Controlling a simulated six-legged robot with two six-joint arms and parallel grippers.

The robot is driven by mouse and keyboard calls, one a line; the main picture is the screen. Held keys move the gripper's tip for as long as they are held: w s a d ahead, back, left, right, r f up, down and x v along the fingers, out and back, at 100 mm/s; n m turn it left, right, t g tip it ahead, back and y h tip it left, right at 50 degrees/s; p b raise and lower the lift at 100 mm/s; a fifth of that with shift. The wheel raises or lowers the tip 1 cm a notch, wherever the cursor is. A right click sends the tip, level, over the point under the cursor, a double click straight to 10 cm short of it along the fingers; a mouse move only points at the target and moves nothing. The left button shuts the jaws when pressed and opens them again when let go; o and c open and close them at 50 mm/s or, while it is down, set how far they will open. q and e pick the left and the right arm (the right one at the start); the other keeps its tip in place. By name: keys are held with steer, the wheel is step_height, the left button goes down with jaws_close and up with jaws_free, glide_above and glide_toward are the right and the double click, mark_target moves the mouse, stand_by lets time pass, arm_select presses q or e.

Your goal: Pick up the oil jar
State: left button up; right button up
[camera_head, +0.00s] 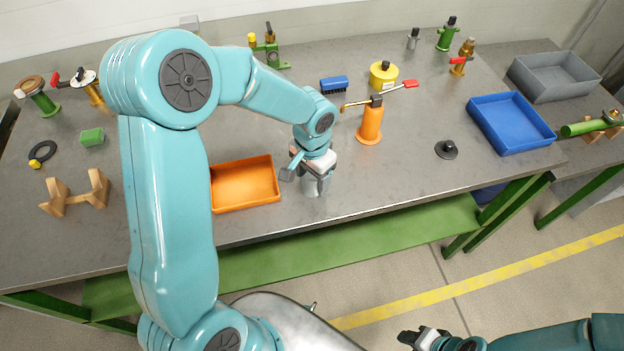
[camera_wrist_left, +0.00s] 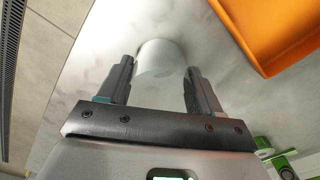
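A pale grey-white cylindrical jar (camera_head: 314,187), which I take as the oil jar, stands on the workbench near its front edge, just right of the orange tray. In the left wrist view the jar (camera_wrist_left: 160,58) shows between the two fingers. My left gripper (camera_head: 305,172) is over the jar from above, pointing down, and hides most of it in the head view. In the left wrist view its fingers (camera_wrist_left: 160,72) are apart, with a visible gap on each side of the jar. My right gripper (camera_head: 412,338) is low at the bottom, away from the bench; its fingers are unclear.
The orange tray (camera_head: 245,186) is close left of the jar. An orange oil can (camera_head: 370,124) with a long spout stands behind right. A blue tray (camera_head: 510,122), a yellow pot (camera_head: 383,75) and a black knob (camera_head: 446,149) stand farther off. The bench front right of the jar is clear.

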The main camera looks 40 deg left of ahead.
arm_select(q)
steer(key=shift+w, duration=0.1)
steer(key=c, duration=0.4)
